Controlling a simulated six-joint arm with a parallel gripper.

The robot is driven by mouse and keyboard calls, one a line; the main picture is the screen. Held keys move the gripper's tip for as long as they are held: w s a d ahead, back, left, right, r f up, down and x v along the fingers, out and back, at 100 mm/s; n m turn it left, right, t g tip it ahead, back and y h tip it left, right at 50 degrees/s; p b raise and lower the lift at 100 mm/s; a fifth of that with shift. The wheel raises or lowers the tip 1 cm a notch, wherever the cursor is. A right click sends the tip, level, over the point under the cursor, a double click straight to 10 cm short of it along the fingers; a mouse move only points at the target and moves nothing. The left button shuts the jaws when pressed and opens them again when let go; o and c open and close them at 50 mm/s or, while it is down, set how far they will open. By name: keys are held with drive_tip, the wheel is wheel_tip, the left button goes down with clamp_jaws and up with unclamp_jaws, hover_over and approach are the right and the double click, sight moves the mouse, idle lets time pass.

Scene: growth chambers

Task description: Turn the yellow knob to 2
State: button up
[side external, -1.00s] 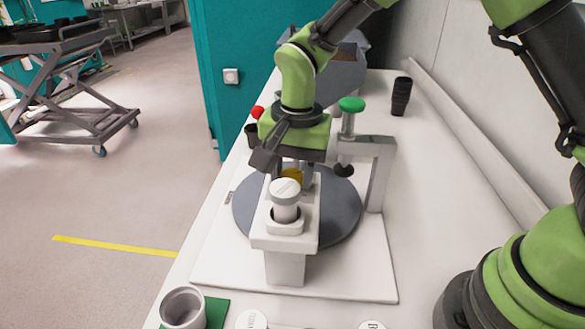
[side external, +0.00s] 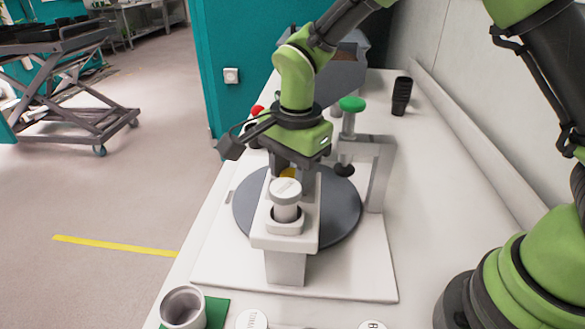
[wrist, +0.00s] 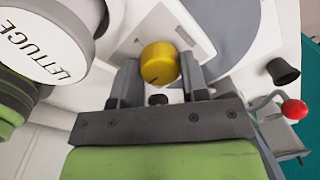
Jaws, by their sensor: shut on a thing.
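The yellow knob (wrist: 159,62) sits between the two fingers of my gripper (wrist: 159,76) in the wrist view. A short dark mark shows near the knob's lower right edge. A pale plate lies behind it, but I cannot read any numbers there. In the side view only a sliver of the yellow knob (side external: 287,173) shows below my gripper (side external: 293,178), behind a white post. My gripper is shut on the knob from above.
A white cylinder (side external: 286,196) stands in the bracket in front of the knob. A grey round disc (side external: 343,212) lies beneath. A green-topped plunger (side external: 352,104) stands close on the right. A red ball (wrist: 294,109) is nearby.

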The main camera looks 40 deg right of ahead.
drive_tip(key=o, duration=0.9)
drive_tip(key=r, duration=1)
drive_tip(key=shift+s, duration=0.25)
drive_tip(key=shift+d, duration=0.1)
drive_tip(key=s+d+r+n+t+y, duration=0.1)
drive_tip(key=s+d+r+n+t, duration=0.2)
drive_tip(key=s+d+r+n, duration=0.35)
drive_tip(key=s+n+t, duration=0.1)
drive_tip(key=s, duration=0.3)
drive_tip(key=s+d+n+t, duration=0.1)
drive_tip(key=s+n, duration=0.1)
drive_tip(key=s, duration=0.2)
drive_tip(key=s+n+t, duration=0.1)
drive_tip(key=s+n, duration=0.1)
drive_tip(key=s, duration=0.2)
drive_tip(key=shift+d+r+t+y, duration=0.3)
drive_tip(key=shift+y, duration=0.1)
